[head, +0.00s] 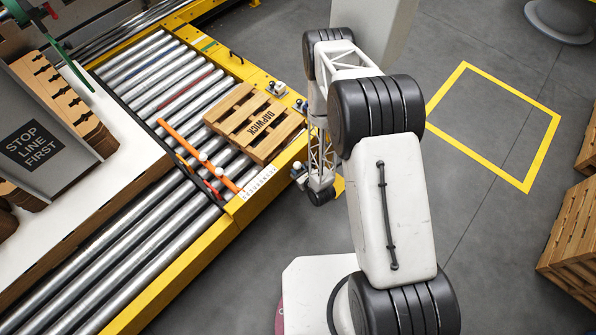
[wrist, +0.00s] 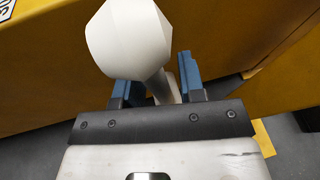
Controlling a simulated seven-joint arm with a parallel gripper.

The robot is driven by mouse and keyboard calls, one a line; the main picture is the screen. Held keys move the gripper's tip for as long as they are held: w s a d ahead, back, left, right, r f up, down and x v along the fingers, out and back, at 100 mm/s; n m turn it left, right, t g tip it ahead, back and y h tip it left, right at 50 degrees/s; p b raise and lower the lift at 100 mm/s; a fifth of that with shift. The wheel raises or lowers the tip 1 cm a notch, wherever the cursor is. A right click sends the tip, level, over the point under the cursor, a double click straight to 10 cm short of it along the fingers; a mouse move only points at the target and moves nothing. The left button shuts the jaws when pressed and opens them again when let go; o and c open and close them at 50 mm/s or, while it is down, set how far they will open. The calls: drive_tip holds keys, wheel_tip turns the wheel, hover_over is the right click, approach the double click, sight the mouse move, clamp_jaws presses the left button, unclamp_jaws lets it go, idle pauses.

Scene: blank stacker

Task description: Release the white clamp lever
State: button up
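The white clamp lever (wrist: 128,38) fills the upper middle of the wrist view, with a large faceted knob and a thinner stem running down behind it. My gripper (wrist: 158,78) has its two blue fingers apart, one on each side of the stem. Gaps show beside the stem, and the knob hides part of the left finger. In the head view, a small white knob (head: 297,166) shows at the conveyor's yellow edge, beside the end of my arm. My fingers cannot be made out there.
A wooden pallet (head: 256,122) marked DAPWICK lies on the roller conveyor (head: 160,80), left of my arm. An orange bar (head: 198,155) crosses the rollers. Other small white-knobbed fittings (head: 277,88) sit on the yellow frame. Stacked pallets (head: 574,240) stand at the far right; the grey floor between is clear.

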drive_tip(key=shift+o, duration=0.4)
drive_tip(key=shift+r, duration=0.1)
drive_tip(key=shift+r, duration=1.3)
drive_tip(key=s+d+r, duration=0.2)
drive_tip(key=s+d, duration=0.1)
drive_tip(key=s, duration=1.2)
drive_tip(key=shift+s+d, duration=0.15)
drive_tip(key=shift+s, duration=0.2)
drive_tip(key=shift+r, duration=0.1)
